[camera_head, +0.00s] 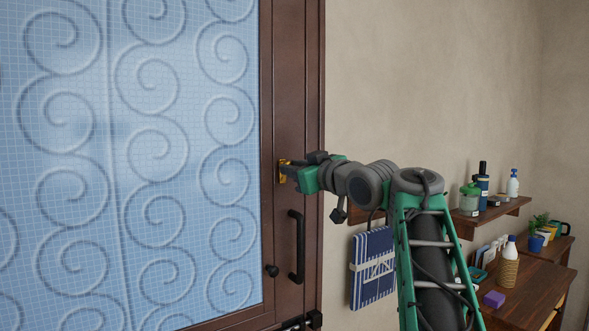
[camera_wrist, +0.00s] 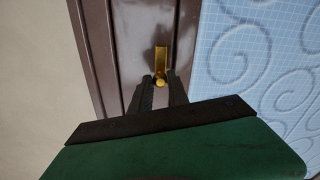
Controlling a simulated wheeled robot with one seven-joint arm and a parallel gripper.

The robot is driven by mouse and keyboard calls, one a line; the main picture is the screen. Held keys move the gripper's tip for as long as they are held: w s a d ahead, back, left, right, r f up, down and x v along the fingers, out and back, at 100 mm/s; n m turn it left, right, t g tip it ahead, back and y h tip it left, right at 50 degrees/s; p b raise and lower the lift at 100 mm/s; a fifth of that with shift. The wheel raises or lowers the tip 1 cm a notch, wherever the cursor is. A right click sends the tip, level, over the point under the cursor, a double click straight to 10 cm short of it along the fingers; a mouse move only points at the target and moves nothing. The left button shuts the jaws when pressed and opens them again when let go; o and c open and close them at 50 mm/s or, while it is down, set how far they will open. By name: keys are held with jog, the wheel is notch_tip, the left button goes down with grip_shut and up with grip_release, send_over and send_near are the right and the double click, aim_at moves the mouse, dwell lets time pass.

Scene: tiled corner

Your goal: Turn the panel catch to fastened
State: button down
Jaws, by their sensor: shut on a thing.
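The panel catch (camera_wrist: 161,62) is a small brass piece on the dark brown frame of the glazed panel. In the wrist view its plate runs up and down the picture, with a rounded brass knob at its lower end. My gripper (camera_wrist: 161,86) has its two dark fingers closed around that knob. In the head view my gripper (camera_head: 292,170) reaches the frame from the right and mostly hides the catch (camera_head: 284,163), of which a bit of brass shows. Whether the catch stands at fastened cannot be told.
A blue striped item (camera_head: 372,267) hangs on the wall behind my arm. Shelves (camera_head: 490,218) with bottles and pots stand at the right.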

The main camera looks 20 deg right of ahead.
jog(key=shift+f, duration=0.1)
dwell(0.5)
jog(key=a+n+b, duration=0.1)
jog(key=n+b, duration=0.1)
jog(key=n, duration=0.1)
jog(key=f+n+b, duration=0.1)
jog(key=n+b, duration=0.2)
jog(key=a+n+b, duration=0.1)
jog(key=n+b, duration=0.1)
jog(key=n, duration=0.2)
jog(key=shift+s+a+f+b, duration=0.2)
jog(key=shift+s+a+b, duration=0.05)
jog(key=shift+a+b, duration=0.05)
jog(key=n+b, duration=0.1)
jog(key=n, duration=0.2)
jog(key=f+n+b, duration=0.1)
jog(key=shift+a+n+b, duration=0.3)
jog(key=shift+s+f+n+b, duration=0.15)
jog(key=shift+n+b, duration=0.25)
jog(key=shift+n, duration=0.4)
jog(key=shift+w+f+n+b, duration=0.1)
jog(key=shift+f+n+b, duration=0.2)
jog(key=shift+n, duration=0.5)
jog(key=c, duration=1.3)
grip_release()
jog(key=shift+o, duration=0.2)
